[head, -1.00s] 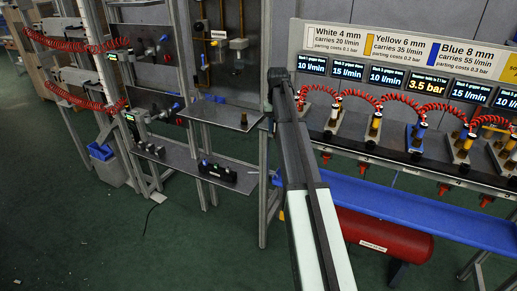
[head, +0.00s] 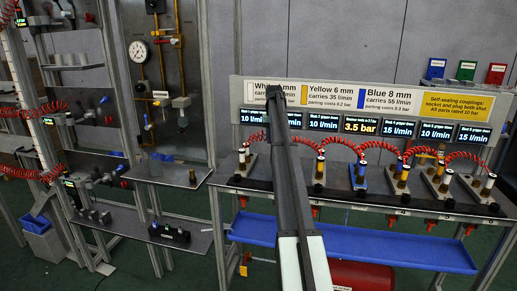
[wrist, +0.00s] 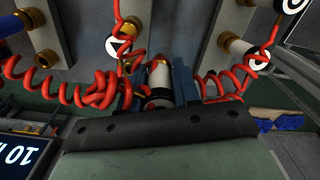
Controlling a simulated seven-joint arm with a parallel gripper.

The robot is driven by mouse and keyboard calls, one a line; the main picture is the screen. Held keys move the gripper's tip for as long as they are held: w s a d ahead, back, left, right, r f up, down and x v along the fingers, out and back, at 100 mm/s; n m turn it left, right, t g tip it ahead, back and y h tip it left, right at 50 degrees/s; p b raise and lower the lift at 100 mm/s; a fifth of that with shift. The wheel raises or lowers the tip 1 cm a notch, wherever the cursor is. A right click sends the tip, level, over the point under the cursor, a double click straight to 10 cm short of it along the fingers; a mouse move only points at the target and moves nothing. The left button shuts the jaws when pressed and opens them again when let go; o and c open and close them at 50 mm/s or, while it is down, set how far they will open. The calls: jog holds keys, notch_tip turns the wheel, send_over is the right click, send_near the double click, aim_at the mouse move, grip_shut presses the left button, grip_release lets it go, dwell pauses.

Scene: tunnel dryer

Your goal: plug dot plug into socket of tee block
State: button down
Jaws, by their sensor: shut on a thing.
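In the wrist view, my gripper (wrist: 158,95) has its two blue-sided fingers on either side of a plug (wrist: 160,76) with a pale body and a brass ring, and is shut on it. Red coiled hose runs beside it. The mark on the held plug is hidden, so I cannot tell whether it is the dot plug. In the head view my arm reaches up past the display panel, and my gripper cannot be made out. A dark block (head: 169,233) with fittings lies on the lower left shelf; I cannot tell whether it is the tee block.
Several plugs on red coiled hoses stand along the rail; a blue one (head: 361,175) is right of my arm. A sign board (head: 345,92) and displays stand behind. A blue tray (head: 390,248) runs below. A small cylinder (head: 192,177) stands on the upper left shelf (head: 160,172).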

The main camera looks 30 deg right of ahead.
jog(key=d+r, duration=0.2)
jog(key=d, duration=0.5)
jog(key=shift+w+d+m, duration=0.3)
jog(key=shift+d, duration=0.05)
jog(key=shift+f, duration=0.15)
jog(key=shift+f, duration=2.8)
jog(key=shift+f, duration=1.6)
jog(key=c, duration=0.7)
grip_release()
jog(key=shift+c, duration=0.2)
jog(key=shift+r, duration=0.1)
notch_tip(320, 180, up, 14)
